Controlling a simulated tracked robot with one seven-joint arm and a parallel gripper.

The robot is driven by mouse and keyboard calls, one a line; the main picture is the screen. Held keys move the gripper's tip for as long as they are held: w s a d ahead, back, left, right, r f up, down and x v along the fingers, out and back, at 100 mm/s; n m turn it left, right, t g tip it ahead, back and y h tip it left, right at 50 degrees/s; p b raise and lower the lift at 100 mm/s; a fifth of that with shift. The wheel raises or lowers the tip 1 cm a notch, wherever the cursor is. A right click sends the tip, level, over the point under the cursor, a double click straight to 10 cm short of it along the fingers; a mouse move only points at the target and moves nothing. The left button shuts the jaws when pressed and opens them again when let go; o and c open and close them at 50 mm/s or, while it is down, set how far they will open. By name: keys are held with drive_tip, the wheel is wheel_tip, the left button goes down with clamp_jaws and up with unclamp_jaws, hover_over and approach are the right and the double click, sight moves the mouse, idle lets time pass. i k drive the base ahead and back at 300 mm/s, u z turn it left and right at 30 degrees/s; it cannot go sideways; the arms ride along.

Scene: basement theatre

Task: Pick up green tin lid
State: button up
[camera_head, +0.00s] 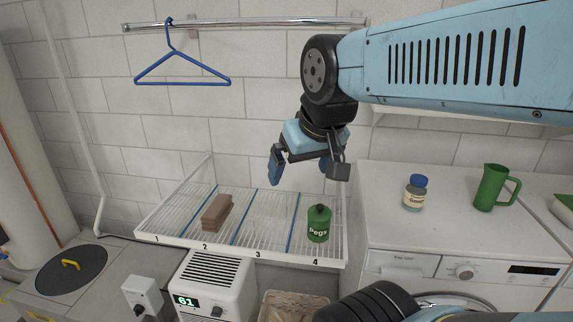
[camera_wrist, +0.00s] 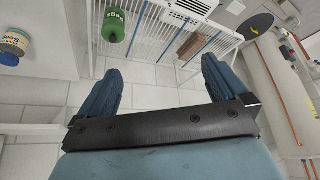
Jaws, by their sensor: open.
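A green tin marked "Pegs" (camera_head: 318,228) stands upright on the white wire rack, in the section numbered 4. Its green lid (camera_head: 319,211) is on top, with a small dark knob. The tin also shows in the wrist view (camera_wrist: 113,28), at the upper left, beyond the fingers. My gripper (camera_head: 300,176) hangs above the rack, up and slightly left of the tin, and touches nothing. In the wrist view its two blue fingers (camera_wrist: 160,68) are spread apart with nothing between them.
A brown block (camera_head: 216,212) lies in section 2 of the wire rack (camera_head: 240,246). Blue dividers separate the sections. A blue-capped jar (camera_head: 414,194) and green jug (camera_head: 493,188) stand on the white machines at right. A blue hanger (camera_head: 182,80) hangs from the rail. Section 3 is clear.

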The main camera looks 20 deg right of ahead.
sight(320, 213)
drive_tip(key=u, duration=0.15)
drive_tip(key=k, duration=1.25)
drive_tip(key=z, duration=1.1)
drive_tip(key=i, duration=1)
drive_tip(key=z, duration=0.05)
